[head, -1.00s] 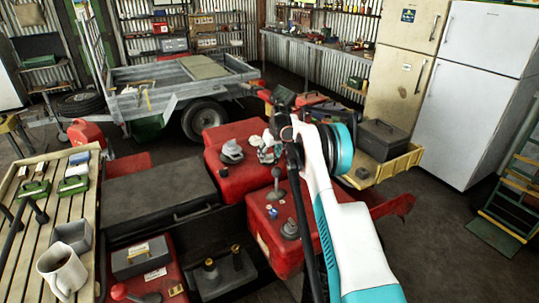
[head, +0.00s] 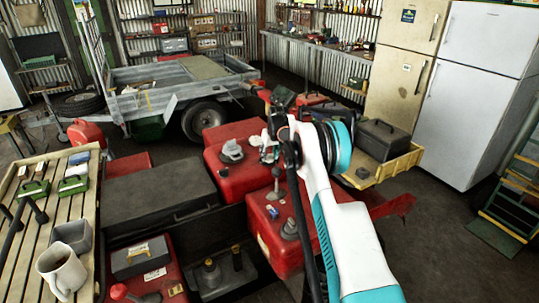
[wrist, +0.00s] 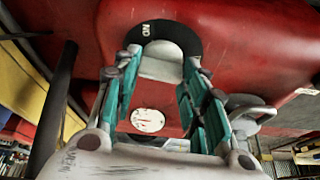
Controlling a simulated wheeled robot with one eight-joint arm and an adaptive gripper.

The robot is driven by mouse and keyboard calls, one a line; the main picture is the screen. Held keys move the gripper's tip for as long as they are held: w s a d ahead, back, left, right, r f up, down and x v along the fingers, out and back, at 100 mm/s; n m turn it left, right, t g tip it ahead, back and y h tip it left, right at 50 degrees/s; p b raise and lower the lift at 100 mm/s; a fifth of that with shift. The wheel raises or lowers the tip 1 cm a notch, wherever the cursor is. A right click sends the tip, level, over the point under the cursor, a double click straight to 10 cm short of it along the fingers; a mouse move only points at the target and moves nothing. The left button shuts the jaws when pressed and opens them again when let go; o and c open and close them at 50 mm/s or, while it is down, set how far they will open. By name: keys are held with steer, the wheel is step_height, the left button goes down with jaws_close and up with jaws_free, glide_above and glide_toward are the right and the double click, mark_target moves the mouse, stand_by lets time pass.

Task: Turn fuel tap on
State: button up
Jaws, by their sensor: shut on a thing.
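The red body (head: 229,172) carries the fuel tap's black curved plate (wrist: 178,31), marked "ON" in the wrist view. A pale grey piece that looks like the fuel tap (wrist: 160,69) sits inside the plate's arc, between my fingertips. My gripper (wrist: 164,62) has its teal fingers on either side of this piece and is shut on it. In the head view my gripper (head: 268,149) is over the red body, and the tap is hidden there or too small to tell. The exact finger contact is not clear.
A round grey cap (head: 232,150) stands left of my gripper, and a grey lever (head: 276,184) rises in front. A dark box (head: 382,139) sits in a yellow tray at right. A slatted bench (head: 25,235) with a mug is at left.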

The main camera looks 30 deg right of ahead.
steer(key=m+h, duration=0.1)
steer(key=m, duration=0.1)
steer(key=m+h+b, duration=0.1)
steer(key=m, duration=0.2)
steer(key=shift+a+g, duration=0.2)
steer(key=shift+g, duration=0.2)
steer(key=m+g+h, duration=0.1)
steer(key=m, duration=0.4)
steer(key=shift+w, duration=0.15)
steer(key=shift+m, duration=0.3)
steer(key=o, duration=1.1)
steer(key=shift+c, duration=0.2)
steer(key=v, duration=1.2)
steer(key=shift+a, duration=0.3)
steer(key=shift+w+f, duration=0.1)
steer(key=shift+w, duration=0.05)
